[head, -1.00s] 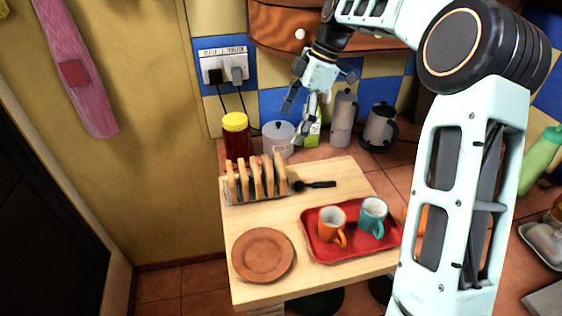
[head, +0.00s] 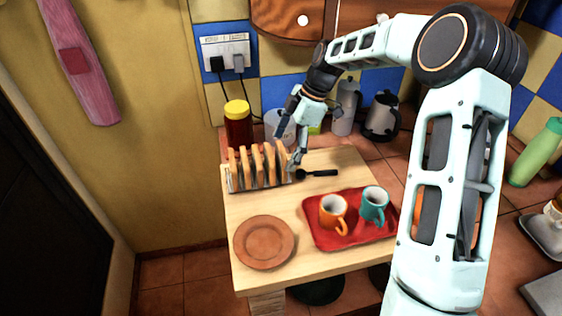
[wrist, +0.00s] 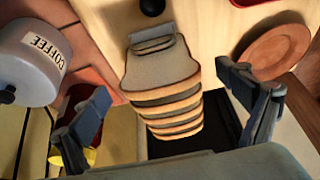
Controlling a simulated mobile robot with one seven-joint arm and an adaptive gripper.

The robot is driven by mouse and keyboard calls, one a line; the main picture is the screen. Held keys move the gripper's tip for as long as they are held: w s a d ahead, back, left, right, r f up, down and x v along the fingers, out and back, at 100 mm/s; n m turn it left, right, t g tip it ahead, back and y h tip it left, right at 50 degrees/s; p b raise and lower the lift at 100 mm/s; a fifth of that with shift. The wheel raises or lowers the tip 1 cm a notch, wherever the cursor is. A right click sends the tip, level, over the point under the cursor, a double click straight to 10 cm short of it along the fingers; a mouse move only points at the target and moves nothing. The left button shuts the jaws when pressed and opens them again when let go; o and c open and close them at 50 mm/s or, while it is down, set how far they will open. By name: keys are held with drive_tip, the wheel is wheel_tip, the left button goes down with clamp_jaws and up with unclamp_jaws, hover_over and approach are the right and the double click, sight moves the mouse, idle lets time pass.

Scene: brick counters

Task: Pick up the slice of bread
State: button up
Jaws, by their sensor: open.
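Several slices of bread (head: 257,165) stand upright in a toast rack (head: 233,182) at the back left of the wooden board. In the wrist view the row of bread slices (wrist: 160,75) lies ahead between my fingers, with the rack's metal end (wrist: 152,38) beyond the nearest slice. My gripper (head: 294,166) is at the right end of the rack in the head view, pointing down. In the wrist view my gripper (wrist: 168,95) is open, with a finger on either side of the row and nothing held.
A brown plate (head: 264,242) and a red tray (head: 318,236) with an orange mug (head: 332,213) and a teal mug (head: 373,204) are in front. A dark spoon (head: 318,173) lies right of the rack. A yellow-lidded jar (head: 238,126) and a coffee canister (wrist: 30,62) stand behind.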

drive_tip(key=shift+x, duration=1.25)
drive_tip(key=shift+d, duration=0.1)
drive_tip(key=c, duration=1.2)
drive_tip(key=shift+r, duration=0.1)
